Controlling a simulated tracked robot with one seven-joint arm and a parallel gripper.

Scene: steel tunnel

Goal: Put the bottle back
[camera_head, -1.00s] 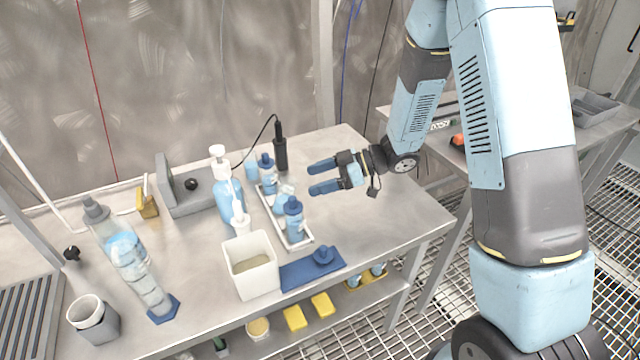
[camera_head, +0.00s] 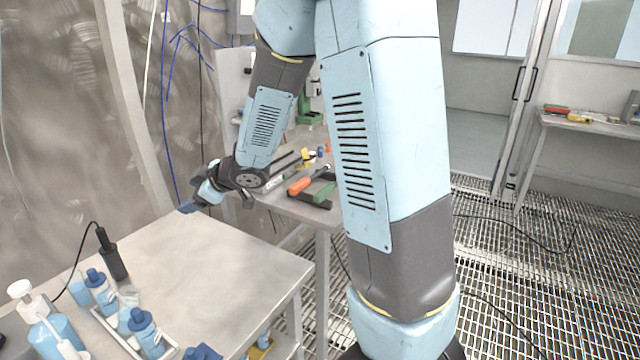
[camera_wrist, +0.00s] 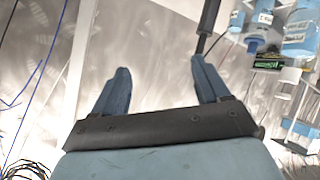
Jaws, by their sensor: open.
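Several blue bottles stand on the steel table's left part in the head view. One blue-capped bottle (camera_head: 147,334) and another (camera_head: 101,291) stand in a white tray (camera_head: 108,325). A larger pump bottle (camera_head: 58,336) is at the lower left, cut by the frame. My gripper (camera_head: 190,207) is above the table's far edge, well apart from the bottles. In the wrist view its two blue fingers (camera_wrist: 163,92) are spread with nothing between them. Bottles show at that view's upper right (camera_wrist: 298,38). Which bottle the task means cannot be told.
A second table (camera_head: 300,208) behind holds an orange-handled tool (camera_head: 299,186) and other tools. Grated floor lies at right.

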